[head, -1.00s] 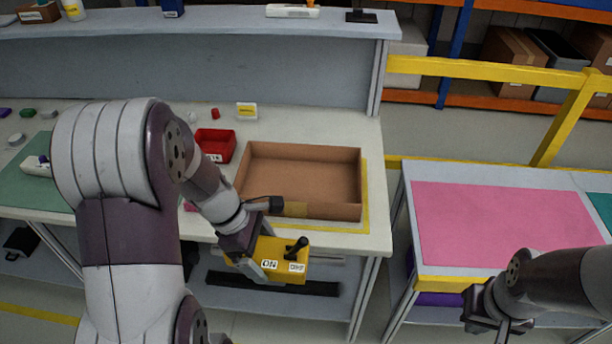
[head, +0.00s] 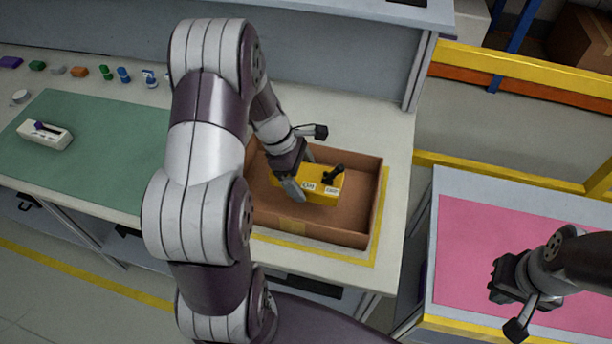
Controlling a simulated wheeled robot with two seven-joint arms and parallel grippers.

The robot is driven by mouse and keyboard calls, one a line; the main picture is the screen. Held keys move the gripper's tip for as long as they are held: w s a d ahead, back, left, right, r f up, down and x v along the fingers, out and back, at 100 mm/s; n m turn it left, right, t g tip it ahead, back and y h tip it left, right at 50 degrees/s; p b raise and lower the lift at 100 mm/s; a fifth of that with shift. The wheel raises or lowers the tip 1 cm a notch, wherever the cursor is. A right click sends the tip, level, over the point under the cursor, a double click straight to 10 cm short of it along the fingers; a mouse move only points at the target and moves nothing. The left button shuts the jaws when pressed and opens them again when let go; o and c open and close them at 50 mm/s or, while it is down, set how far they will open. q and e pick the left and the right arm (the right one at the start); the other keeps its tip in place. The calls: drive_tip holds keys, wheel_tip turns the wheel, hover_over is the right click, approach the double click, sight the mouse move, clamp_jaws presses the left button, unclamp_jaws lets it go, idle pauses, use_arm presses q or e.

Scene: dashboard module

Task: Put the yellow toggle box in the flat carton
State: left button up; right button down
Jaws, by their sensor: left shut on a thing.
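The yellow toggle box (head: 317,190) has a black toggle lever and two white labels. My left gripper (head: 292,183) is shut on its left part. The box is over the inside of the flat carton (head: 352,238), an open brown cardboard tray on the bench; I cannot tell whether it touches the carton's floor. My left arm hides the carton's left end. My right gripper (head: 507,290) is over the pink mat at the right, apart from the box; its fingers are too unclear to tell open from shut.
The carton stands within a yellow outline (head: 378,220) at the bench's right end. A green mat (head: 95,150) with a white switch device (head: 44,135) lies at the left. Several small coloured parts line the back. The pink mat (head: 470,240) covers a side table.

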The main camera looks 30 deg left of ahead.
sight(305, 168)
use_arm(q)
drive_tip(key=w+f, duration=0.1)
drive_tip(key=w+a+f, duration=0.1)
drive_tip(key=w, duration=0.1)
drive_tip(key=w+f, duration=0.1)
drive_tip(key=shift+w+a, duration=0.25)
drive_tip(key=shift+a, duration=0.05)
drive_tip(key=f, duration=0.3)
drive_tip(key=shift+s+f, duration=0.15)
drive_tip(key=shift+s, duration=0.25)
drive_tip(key=shift+w+f, duration=0.25)
drive_tip(key=o, duration=0.9)
drive_tip(key=shift+s, duration=0.1)
drive_tip(key=shift+r, duration=0.2)
